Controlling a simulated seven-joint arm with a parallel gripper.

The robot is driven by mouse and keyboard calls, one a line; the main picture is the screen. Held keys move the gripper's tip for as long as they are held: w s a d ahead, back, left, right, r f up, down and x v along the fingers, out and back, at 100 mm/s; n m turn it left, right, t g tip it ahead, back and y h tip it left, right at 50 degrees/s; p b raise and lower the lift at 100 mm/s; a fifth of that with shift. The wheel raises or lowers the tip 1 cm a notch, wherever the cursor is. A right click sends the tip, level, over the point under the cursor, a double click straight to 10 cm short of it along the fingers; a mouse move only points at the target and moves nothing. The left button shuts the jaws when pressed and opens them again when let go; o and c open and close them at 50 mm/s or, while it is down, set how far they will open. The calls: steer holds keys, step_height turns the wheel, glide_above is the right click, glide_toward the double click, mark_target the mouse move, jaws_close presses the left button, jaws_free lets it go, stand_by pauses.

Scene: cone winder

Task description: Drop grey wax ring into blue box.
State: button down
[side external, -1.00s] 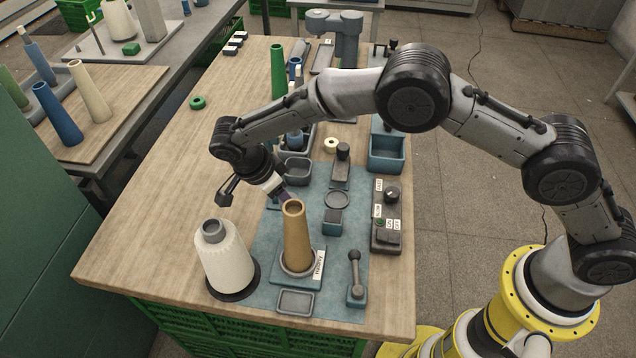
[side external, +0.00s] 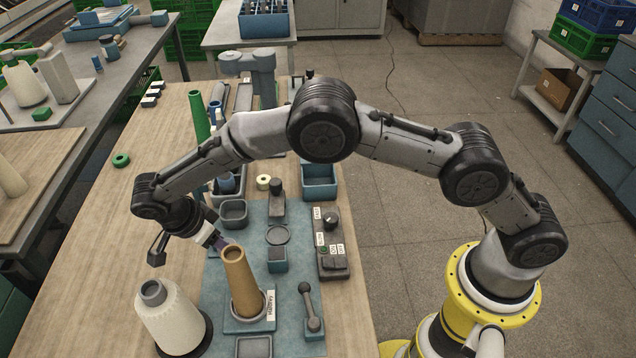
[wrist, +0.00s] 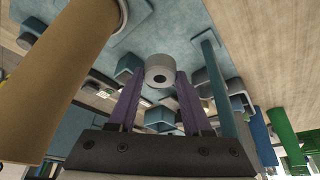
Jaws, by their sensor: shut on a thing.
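My gripper (wrist: 157,98) is shut on the grey wax ring (wrist: 160,64), held between the tips of its two purple fingers in the wrist view. In the side external view my gripper (side external: 221,243) is beside the top of the tan cone, and the ring cannot be made out there. The blue box (side external: 320,191) is an open bin farther back and to the right of my gripper, at the table's right edge. Its visible inside looks empty.
The tan cone (side external: 241,281) stands upright close to my gripper. A white yarn cone (side external: 170,317) stands at the front left. A small grey tray (side external: 233,214), a cream ring (side external: 263,182) and a control box (side external: 331,244) are nearby.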

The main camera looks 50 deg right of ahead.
step_height(320, 180, up, 14)
steer(key=w+d, duration=0.3)
steer(key=d, duration=3.2)
step_height(320, 180, down, 12)
steer(key=shift+s, duration=0.1)
steer(key=shift+c, duration=1.3)
jaws_free()
steer(key=shift+r, duration=0.1)
steer(key=shift+a+r, duration=0.1)
